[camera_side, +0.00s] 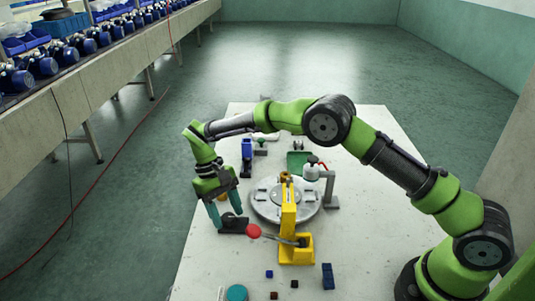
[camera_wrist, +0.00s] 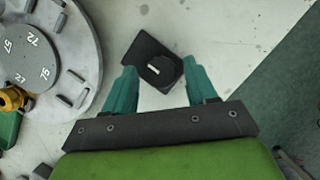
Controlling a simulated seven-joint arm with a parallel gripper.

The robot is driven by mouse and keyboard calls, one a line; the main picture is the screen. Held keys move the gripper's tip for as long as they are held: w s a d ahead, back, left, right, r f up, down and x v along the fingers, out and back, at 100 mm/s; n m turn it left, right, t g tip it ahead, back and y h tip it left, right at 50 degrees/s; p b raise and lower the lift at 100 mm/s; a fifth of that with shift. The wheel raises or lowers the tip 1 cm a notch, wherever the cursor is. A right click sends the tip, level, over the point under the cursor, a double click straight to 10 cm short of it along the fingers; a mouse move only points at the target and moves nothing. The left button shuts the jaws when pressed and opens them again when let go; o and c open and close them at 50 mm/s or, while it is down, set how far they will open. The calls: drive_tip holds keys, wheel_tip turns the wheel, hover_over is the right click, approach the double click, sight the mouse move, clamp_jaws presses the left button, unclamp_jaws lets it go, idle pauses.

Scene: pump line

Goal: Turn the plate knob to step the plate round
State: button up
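The plate knob (camera_wrist: 160,72) is a black round knob with a pale mark, on a dark block (camera_wrist: 145,48); in the side view the block (camera_side: 232,226) sits left of the plate. My gripper (camera_wrist: 160,68) is open, with its teal fingertips on either side of the knob and a gap to each. In the side view my gripper (camera_side: 227,216) reaches down at the knob and partly hides it; I cannot tell the exact height. The round grey plate (camera_side: 262,208) carries numbers on its inner disc; it also shows in the wrist view (camera_wrist: 85,65).
A yellow press (camera_side: 289,222) with a red-ended lever (camera_side: 253,231) stands at the plate's front. A brass piece (camera_wrist: 12,98) is at the plate. Blue blocks (camera_side: 328,276) and a teal round thing (camera_side: 237,293) lie at the front. The table left of the knob is narrow.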

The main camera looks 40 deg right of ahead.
drive_tip(key=shift+r, duration=0.1)
drive_tip(key=shift+v, duration=3.65)
